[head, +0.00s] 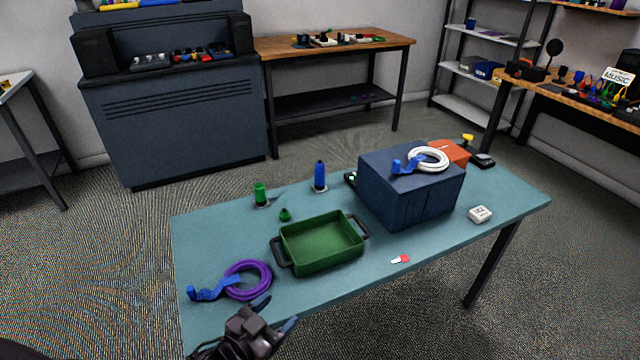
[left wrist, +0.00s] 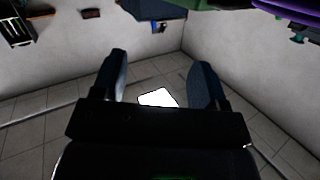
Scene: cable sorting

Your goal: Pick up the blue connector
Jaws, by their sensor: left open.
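Several blue connector-like pieces show in the head view. A blue connector (head: 206,293) lies at the table's left end, beside and against a coiled purple cable (head: 268,275). Another blue connector (head: 399,167) lies with a coiled white cable (head: 442,154) on a dark blue box. A blue upright piece (head: 320,177) stands at the table's back edge. My left gripper (head: 276,312) is open and empty at the table's front left edge, just in front of the purple cable. Its two spread fingers also show in the left wrist view (left wrist: 160,72). My right gripper is in no view.
A green tray (head: 283,243) with dark handles stands mid-table, right of the purple cable. The dark blue box (head: 400,205) stands behind it to the right. A green upright piece (head: 260,194) and a small green piece (head: 285,215) are at the back left. A red-white item (head: 400,259) lies in front.

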